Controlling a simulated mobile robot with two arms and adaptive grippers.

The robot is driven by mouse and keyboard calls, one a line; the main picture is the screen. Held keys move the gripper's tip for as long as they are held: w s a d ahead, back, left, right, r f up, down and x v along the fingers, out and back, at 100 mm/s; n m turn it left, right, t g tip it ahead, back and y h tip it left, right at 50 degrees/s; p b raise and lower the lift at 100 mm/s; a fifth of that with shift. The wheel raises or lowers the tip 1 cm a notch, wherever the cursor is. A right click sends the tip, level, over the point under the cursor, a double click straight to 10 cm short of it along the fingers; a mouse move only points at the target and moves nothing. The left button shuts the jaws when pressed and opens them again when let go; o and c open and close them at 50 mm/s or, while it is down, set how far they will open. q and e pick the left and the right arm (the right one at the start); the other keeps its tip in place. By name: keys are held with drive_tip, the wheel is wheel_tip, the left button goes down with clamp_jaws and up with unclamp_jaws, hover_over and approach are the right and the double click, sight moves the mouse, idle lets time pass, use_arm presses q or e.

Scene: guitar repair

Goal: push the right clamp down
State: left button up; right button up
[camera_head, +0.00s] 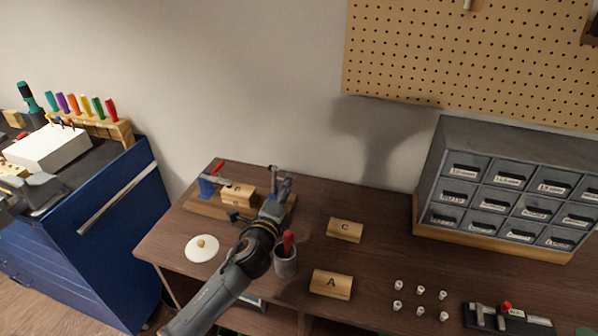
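A wooden base (202,209) on the brown table carries a blue clamp (208,187) with a red handle (220,169) at its left end. The handle slants upward to the right. Wooden blocks (238,189) sit on the base beside it. My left arm reaches in from the bottom, and my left gripper (281,178) is over the right end of the base. The right clamp cannot be made out behind the gripper and wrist. The fingers are small, so I cannot tell whether they are open, or whether they touch the clamp. My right gripper is out of view.
A grey cup (286,265) with a red-handled tool stands close beside my wrist. Blocks C (345,230) and A (331,284) and a white round lid (201,249) lie nearby. A drawer cabinet (432,175) stands right. Small white knobs (421,290) lie at front right.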

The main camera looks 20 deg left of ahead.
use_arm(q)
drive_tip(key=w, duration=0.3)
drive_tip(key=shift+d, duration=0.15)
drive_tip(key=shift+w+d+f, duration=0.1)
drive_tip(key=shift+w, duration=1.55)
clamp_jaws()
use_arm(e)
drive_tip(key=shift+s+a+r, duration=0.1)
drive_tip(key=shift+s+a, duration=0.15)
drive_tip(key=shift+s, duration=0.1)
